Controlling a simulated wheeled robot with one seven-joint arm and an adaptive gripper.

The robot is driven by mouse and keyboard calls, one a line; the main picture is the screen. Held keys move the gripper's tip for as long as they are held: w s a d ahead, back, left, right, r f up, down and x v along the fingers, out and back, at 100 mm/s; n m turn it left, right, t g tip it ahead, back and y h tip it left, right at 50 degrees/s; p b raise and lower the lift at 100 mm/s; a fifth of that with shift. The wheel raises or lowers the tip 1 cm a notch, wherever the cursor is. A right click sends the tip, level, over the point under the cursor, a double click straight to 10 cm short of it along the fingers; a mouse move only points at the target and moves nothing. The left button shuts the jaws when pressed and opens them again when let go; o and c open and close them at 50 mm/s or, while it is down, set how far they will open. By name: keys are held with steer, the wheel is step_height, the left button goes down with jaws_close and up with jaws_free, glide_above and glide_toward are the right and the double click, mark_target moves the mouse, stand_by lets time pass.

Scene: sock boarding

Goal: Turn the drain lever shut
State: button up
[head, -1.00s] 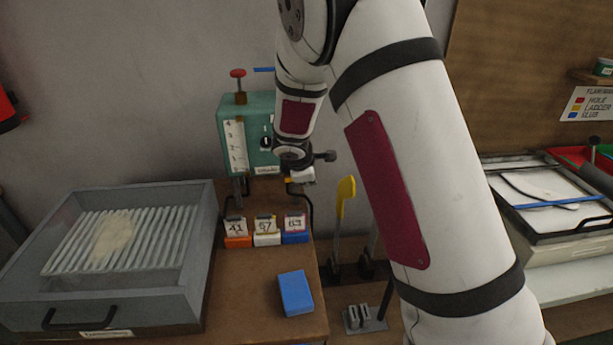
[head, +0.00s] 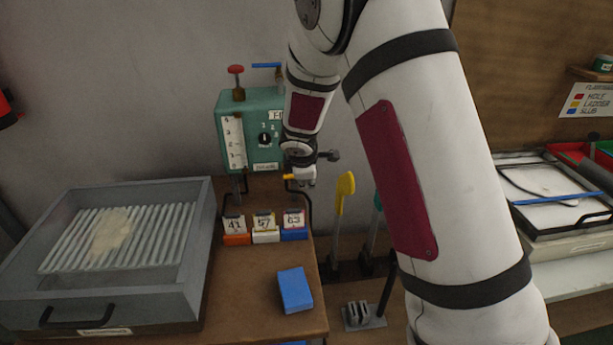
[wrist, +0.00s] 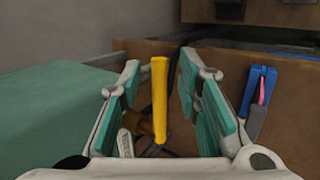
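A yellow lever handle (wrist: 160,98) stands between the fingers of my gripper (wrist: 160,85) in the wrist view. A brass-coloured fitting is partly visible beside its lower end. The fingers, with teal inner faces, are open, with a gap on both sides of the handle. In the head view my gripper (head: 308,178) is just right of the teal box (head: 247,150). The yellow handle (head: 290,177) shows there as a small piece at the gripper's left, mostly hidden. Which way the lever stands relative to shut cannot be told.
A red knob (head: 236,70) and a blue lever (head: 266,66) top the box. Numbered cards in coloured holders stand below, near a blue block (head: 295,291). A grey tray (head: 35,270) is at left. A yellow-handled tool (head: 344,192) stands close right of my gripper.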

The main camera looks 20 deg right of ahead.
steer(key=v, duration=1.2)
stand_by(0.3)
steer(key=s+d+r+m+g+p, duration=0.1)
steer(key=s+d+r+m, duration=0.1)
steer(key=s+r+m, duration=0.45)
steer(key=s+d+r+m, duration=0.2)
steer(key=s+r, duration=0.2)
steer(key=s, duration=0.6)
steer(key=s+a+m+y, duration=0.1)
steer(key=s+m, duration=0.1)
steer(key=s, duration=0.4)
steer(key=s+a+r+m+y+p, duration=0.1)
steer(key=s+m, duration=0.1)
steer(key=s, duration=0.5)
steer(key=s+a+m+g, duration=0.1)
steer(key=s+a+m, duration=0.1)
steer(key=s, duration=0.4)
steer(key=shift+s+r+m+y, duration=0.35)
steer(key=shift+y, duration=0.05)
